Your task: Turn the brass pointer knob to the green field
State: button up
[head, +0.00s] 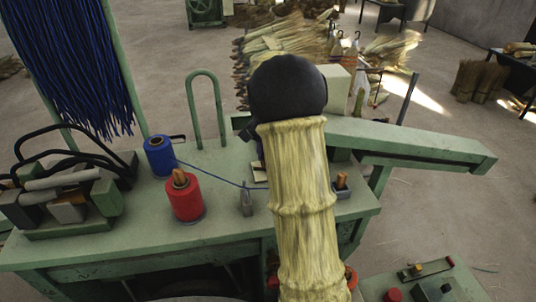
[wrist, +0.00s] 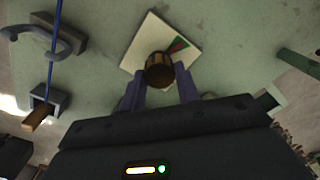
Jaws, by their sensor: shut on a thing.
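The brass knob (wrist: 159,69) stands on a square cream plate (wrist: 137,52) in the wrist view. A red and a green field (wrist: 181,44) show on the plate, just beyond the knob to its upper right. The two fingers of my gripper (wrist: 160,84) are on either side of the knob and shut on it. I cannot tell which way the knob's pointer faces. In the head view only a small edge of the cream plate (head: 259,176) shows; my arm hides the knob and gripper.
A blue spool (head: 159,156) and a red spool (head: 185,197) stand on the green bench (head: 115,232), left of my arm. Blue twine (head: 222,178) runs across the bench. A green hoop (head: 207,110) rises at the back. A control box (head: 425,287) is at the lower right.

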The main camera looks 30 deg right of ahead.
dwell(0.3)
jog(key=o, duration=1)
jog(key=shift+r, duration=0.1)
jog(key=r+b, duration=0.2)
jog(key=r, duration=1.5)
jog(key=shift+s+r+b, duration=0.1)
jog(key=shift+s+b, duration=0.1)
jog(key=shift+b, duration=0.2)
